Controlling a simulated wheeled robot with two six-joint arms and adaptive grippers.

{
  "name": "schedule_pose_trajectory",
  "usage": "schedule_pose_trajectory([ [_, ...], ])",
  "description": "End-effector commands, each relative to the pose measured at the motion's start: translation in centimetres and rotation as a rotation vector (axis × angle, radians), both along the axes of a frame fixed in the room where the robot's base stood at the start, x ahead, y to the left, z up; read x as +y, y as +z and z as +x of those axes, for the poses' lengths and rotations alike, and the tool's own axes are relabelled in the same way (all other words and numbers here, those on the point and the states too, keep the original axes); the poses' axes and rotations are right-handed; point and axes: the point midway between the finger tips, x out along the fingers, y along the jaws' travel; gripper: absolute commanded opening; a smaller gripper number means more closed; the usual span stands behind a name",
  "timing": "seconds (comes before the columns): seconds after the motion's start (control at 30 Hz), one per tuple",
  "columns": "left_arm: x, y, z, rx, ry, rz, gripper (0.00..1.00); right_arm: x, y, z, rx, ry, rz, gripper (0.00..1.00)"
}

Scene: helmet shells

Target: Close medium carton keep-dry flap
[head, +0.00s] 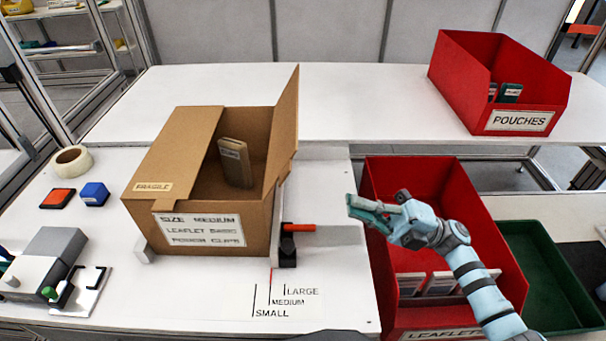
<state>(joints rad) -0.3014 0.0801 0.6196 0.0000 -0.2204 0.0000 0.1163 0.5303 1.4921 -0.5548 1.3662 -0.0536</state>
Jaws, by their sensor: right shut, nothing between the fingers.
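The medium carton (200,238) stands on the white table with its size label facing me. Its left flap, marked FRAGILE (152,187), lies folded over the left part of the opening. The right flap (284,130) stands up along the right edge; I see no keep-dry marking on it from here. A brownish-grey item with a small label (235,163) leans inside the carton. My right gripper (352,205) is shut and empty, to the right of the carton and apart from it, over the edge of the red leaflets bin.
A black stop with an orange handle (298,228) sits against the carton's right side. The red leaflets bin (480,215) and a green tray (545,270) lie right. The red pouches bin (475,60) stands behind. Tape (72,160) and small blocks lie left.

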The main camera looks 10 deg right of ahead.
Motion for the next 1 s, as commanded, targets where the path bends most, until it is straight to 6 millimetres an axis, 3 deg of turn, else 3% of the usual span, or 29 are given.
schedule_pose_trajectory([
  [0.3,0.0,2.1,-0.3,0.005,0.000,0.000,0.00,5.9,3.7,1.5,-0.004,-0.001,0.004,0.00],
  [0.5,0.0,2.9,0.2,-0.004,0.000,0.000,0.00,8.6,5.1,2.2,-0.002,-0.003,0.003,0.00],
  [1.0,0.0,3.0,0.2,-0.004,0.000,0.000,0.00,9.4,5.3,2.4,-0.001,-0.005,-0.001,0.00],
])
